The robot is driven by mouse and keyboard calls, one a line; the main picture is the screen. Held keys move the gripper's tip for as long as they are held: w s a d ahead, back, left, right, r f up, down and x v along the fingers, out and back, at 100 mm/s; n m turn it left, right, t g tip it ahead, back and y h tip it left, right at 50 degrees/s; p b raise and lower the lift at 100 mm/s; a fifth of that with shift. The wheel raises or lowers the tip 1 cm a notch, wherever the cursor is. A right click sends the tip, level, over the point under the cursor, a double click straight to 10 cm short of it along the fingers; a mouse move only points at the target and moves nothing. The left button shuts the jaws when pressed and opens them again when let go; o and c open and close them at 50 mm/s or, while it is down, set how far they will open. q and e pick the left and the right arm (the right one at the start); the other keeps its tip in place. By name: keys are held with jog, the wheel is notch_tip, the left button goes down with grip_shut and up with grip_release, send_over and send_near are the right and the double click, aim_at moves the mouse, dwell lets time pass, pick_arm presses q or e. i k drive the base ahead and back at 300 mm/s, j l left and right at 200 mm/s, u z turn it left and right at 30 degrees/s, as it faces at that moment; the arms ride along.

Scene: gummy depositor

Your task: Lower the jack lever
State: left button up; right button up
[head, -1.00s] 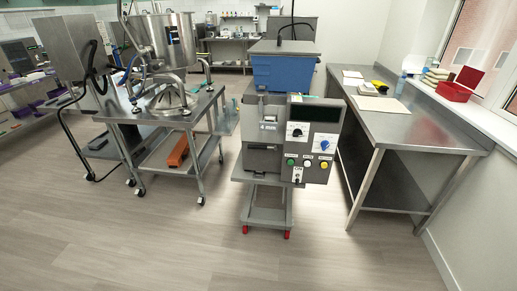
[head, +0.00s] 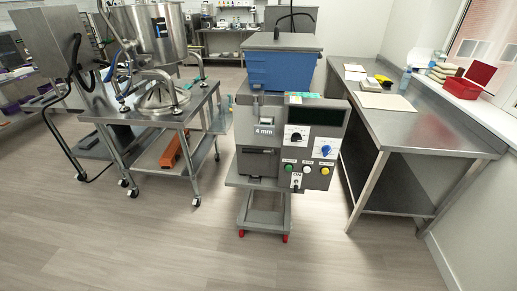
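The gummy depositor (head: 290,145) stands ahead of me, a grey machine with a blue hopper (head: 283,70) on top and a dark control panel on its right side. It rests on a grey wheeled stand (head: 264,208) with red feet or wheels. I cannot make out a jack lever for certain. A small switch (head: 296,182) shows low on the panel, below the green, white and yellow buttons. An orange object (head: 172,151) lies on the lower shelf of the steel cart (head: 180,117) at left; I cannot tell what it is. Neither of my grippers is in view.
A steel table (head: 412,127) stands to the right with a board, a bottle and papers on it. The steel cart at left carries a large metal kettle (head: 155,35). A narrow gap separates cart and depositor. The floor (head: 140,245) in front is clear.

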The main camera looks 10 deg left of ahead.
aim_at(244, 150)
jog(key=i+j+z, duration=0.4)
jog(key=i+j, duration=0.2)
jog(key=j+z, duration=0.2)
jog(key=j, duration=0.3)
jog(key=k+j+z, duration=0.2)
jog(key=j, duration=0.35)
jog(key=i, duration=0.1)
